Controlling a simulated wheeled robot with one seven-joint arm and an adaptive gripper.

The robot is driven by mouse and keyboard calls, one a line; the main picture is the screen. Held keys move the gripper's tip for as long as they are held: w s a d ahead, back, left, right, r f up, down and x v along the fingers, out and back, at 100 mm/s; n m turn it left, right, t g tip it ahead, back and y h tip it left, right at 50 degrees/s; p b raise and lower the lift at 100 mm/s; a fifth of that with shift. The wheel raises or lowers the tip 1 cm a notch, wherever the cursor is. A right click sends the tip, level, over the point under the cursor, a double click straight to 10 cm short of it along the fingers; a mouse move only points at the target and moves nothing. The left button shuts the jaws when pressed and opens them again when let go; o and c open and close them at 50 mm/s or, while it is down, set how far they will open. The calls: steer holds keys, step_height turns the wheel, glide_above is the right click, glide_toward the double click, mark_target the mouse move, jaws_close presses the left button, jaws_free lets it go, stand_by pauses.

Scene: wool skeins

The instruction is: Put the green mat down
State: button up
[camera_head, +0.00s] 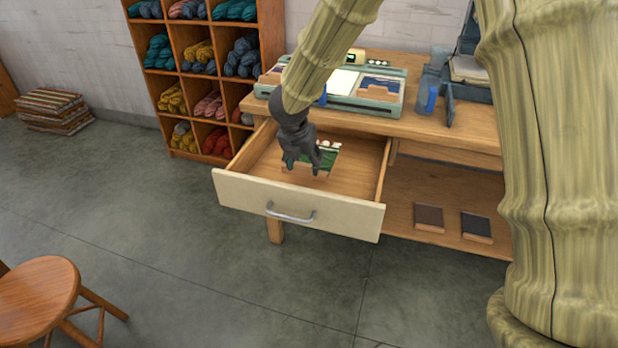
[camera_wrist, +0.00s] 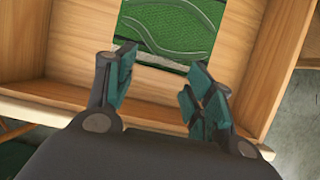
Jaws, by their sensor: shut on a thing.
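The green mat (camera_wrist: 172,25) has a wavy relief pattern and a pale near edge. In the wrist view it shows past my fingers, over the wooden floor of the open drawer (camera_head: 298,189). In the head view my gripper (camera_head: 304,164) points down inside the drawer and partly hides the mat (camera_head: 328,158). I cannot tell whether the mat touches the drawer floor.
Two dark pads (camera_head: 428,218) lie on the lower shelf. A cubby shelf (camera_head: 178,98) of wool stands behind left. A stool (camera_head: 40,295) stands front left. Grey floor between is clear.

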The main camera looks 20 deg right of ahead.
mark_target(301, 170)
steer(key=f, duration=0.4)
steer(key=shift+w+a, duration=0.1)
steer(key=shift+a, duration=0.15)
steer(key=shift+f+b, duration=0.55)
steer(key=shift+f, duration=1.45)
steer(key=shift+r, duration=0.1)
steer(key=o, duration=1.1)
steer(key=shift+c, duration=0.2)
steer(key=p+v, duration=0.1)
steer(key=v, duration=1.1)
steer(key=shift+p, duration=0.3)
